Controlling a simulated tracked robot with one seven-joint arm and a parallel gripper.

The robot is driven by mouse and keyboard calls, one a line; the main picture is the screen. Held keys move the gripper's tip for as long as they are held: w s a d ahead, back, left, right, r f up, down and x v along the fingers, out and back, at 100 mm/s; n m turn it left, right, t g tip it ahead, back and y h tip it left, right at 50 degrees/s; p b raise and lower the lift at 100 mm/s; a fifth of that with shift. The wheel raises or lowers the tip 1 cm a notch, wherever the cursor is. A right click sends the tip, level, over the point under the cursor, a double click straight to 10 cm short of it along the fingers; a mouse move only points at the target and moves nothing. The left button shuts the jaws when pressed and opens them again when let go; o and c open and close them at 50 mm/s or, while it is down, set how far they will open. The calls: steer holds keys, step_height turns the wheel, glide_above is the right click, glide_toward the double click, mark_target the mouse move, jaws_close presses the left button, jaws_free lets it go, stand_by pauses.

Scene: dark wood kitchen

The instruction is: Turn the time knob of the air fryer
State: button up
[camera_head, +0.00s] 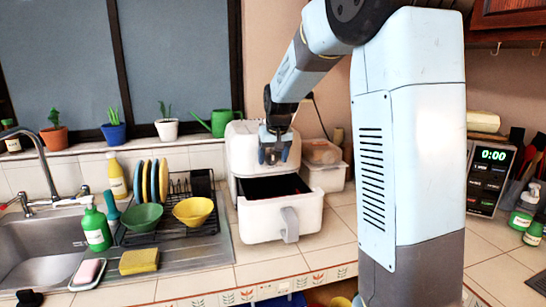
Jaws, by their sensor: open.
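The white air fryer (236,142) stands on the tiled counter, left of my arm's column. Its drawer (262,222) is pulled out toward the front, showing a dark inside and a grey handle (290,225). My gripper (273,158) is open, pointing down in front of the air fryer's upper front, above the open drawer. The time knob cannot be made out; my gripper covers that part of the front. Whether the fingers touch the air fryer cannot be told.
Plastic containers (325,165) stand right of the air fryer. A dish rack (172,215) with bowls and plates is to its left, beside the sink (40,250). A green watering can (219,122) is on the sill behind. Some counter in front of the drawer is clear.

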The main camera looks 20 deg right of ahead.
steer(key=c, duration=1.1)
steer(key=shift+o, duration=0.2)
